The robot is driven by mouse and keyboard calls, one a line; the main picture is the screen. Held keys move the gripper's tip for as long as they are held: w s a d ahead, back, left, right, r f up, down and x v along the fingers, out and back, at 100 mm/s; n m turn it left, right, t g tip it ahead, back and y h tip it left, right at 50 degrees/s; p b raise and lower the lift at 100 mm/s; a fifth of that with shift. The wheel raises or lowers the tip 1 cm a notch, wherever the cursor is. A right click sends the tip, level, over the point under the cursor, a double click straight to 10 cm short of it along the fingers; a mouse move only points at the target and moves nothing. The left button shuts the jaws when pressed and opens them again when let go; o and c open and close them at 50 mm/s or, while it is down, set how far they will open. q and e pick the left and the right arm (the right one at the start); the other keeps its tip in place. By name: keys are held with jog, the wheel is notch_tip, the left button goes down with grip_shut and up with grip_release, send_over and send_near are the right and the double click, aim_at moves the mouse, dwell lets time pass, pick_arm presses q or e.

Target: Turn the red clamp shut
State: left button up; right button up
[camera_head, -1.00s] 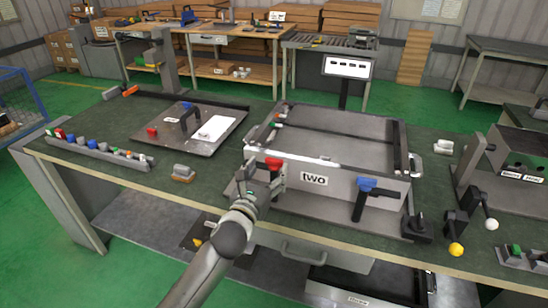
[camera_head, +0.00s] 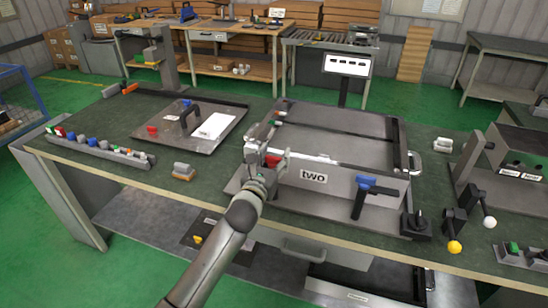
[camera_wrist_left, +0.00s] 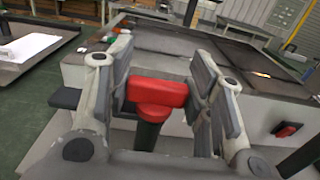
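The red clamp (camera_head: 272,161) sits at the left end of the front of the grey box labelled "two" (camera_head: 340,190). In the left wrist view its red handle (camera_wrist_left: 157,93) lies crosswise on a dark upright stem, between my fingers. My left gripper (camera_head: 263,142) is open, with one finger on each side of the handle, and partly hides the clamp in the head view. The fingers also show in the wrist view (camera_wrist_left: 162,75). The left finger is very close to the handle; I cannot tell if it touches. My right gripper is not in view.
A blue clamp (camera_head: 366,183) with a dark lever is at the box's front right. A plate with a black handle (camera_head: 190,118) lies left of the box. A small grey-and-orange block (camera_head: 183,171) and a long rack of small parts (camera_head: 95,150) are on the table.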

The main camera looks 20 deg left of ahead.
pick_arm(q)
jog(key=c, duration=0.9)
